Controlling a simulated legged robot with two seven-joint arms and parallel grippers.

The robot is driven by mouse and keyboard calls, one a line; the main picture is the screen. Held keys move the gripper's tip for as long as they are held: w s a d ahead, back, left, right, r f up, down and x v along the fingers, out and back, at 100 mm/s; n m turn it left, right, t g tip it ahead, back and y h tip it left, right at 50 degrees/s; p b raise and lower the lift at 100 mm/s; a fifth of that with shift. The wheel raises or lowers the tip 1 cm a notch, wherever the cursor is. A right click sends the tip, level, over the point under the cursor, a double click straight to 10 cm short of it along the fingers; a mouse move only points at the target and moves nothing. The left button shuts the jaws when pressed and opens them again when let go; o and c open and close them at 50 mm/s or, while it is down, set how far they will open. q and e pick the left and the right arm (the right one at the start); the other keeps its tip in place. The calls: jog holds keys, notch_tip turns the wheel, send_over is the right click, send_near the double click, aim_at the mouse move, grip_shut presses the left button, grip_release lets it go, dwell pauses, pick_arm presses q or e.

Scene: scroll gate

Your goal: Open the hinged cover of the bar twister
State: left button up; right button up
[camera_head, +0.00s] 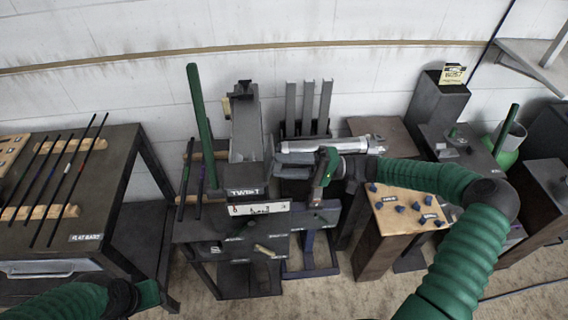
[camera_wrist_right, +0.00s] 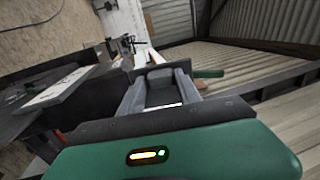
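The bar twister (camera_head: 245,192) stands at the middle of the head view, with a white TWIST label on its dark front. A long grey channel-shaped piece (camera_head: 246,130) rises behind the label; I cannot tell for certain whether it is the hinged cover. A tall green bar (camera_head: 200,120) stands to its left. My right gripper (camera_head: 284,160) is just right of the twister, its grey fingers pointing left and apart. The fingers also show spread in the right wrist view (camera_wrist_right: 160,92). Contact with the twister is unclear. Only the green end of my left gripper (camera_head: 147,293) shows at the lower left; its fingers are not visible.
A dark table (camera_head: 120,160) with thin bars on wooden racks stands left. A silver cylinder (camera_head: 358,144) lies behind my right wrist. A wooden-topped stand (camera_head: 400,222) with blue pieces is right of the twister. Grey upright channels (camera_head: 308,105) stand against the wall.

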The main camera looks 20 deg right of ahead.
jog(key=o, duration=0.4)
jog(key=shift+s, duration=0.1)
jog(key=b+v, duration=0.4)
jog(key=v, duration=1.3)
jog(key=shift+f, duration=0.1)
